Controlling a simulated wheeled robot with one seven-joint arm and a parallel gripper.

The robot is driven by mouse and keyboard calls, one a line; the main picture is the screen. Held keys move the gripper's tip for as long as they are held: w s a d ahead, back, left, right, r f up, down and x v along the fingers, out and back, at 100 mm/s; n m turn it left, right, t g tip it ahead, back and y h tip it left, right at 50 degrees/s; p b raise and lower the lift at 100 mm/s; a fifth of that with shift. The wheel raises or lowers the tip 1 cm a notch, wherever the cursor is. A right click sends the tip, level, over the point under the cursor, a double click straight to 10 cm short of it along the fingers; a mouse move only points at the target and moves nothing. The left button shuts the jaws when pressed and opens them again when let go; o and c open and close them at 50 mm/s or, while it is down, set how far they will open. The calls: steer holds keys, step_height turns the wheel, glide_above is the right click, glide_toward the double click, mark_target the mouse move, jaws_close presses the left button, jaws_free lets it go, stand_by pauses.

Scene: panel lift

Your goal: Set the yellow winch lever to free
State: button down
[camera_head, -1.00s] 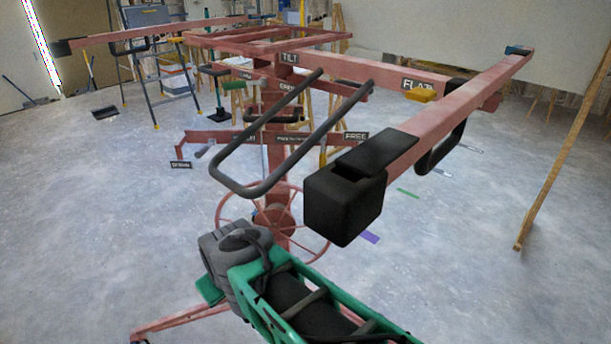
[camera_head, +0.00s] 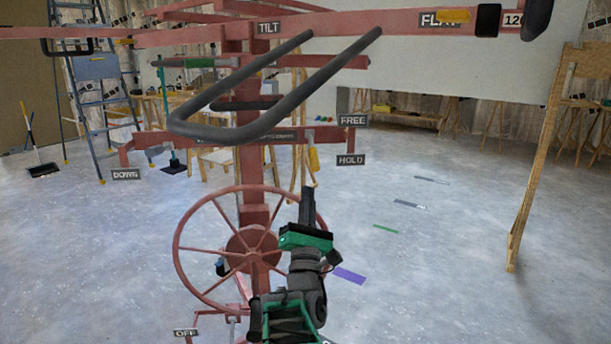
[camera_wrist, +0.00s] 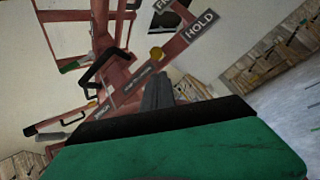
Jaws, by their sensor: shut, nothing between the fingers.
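The yellow winch lever (camera_head: 313,158) hangs from the right end of the red crossbar, its yellow grip pointing down, close to the HOLD plate (camera_head: 351,160). The FREE plate (camera_head: 353,120) is above, at the level of the lever's upper end. My gripper (camera_head: 308,194) is shut and empty, pointing up just below the lever, with a small gap visible in the head view. In the wrist view the shut fingers (camera_wrist: 157,88) are below a round yellow end (camera_wrist: 155,53), probably the lever's grip, beside the HOLD plate (camera_wrist: 202,24). The depth between them is unclear.
The red spoked wheel (camera_head: 250,250) on the lift's mast is just left of my arm. A dark grey looped handle (camera_head: 270,90) juts forward above. A wooden frame (camera_head: 540,160) stands at the right. The floor right of the lift is mostly clear.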

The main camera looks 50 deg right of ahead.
mark_target(313, 150)
steer(key=p+x, duration=0.1)
steer(key=x, duration=0.5)
steer(key=shift+r+p, duration=0.1)
steer(key=shift+p, duration=0.4)
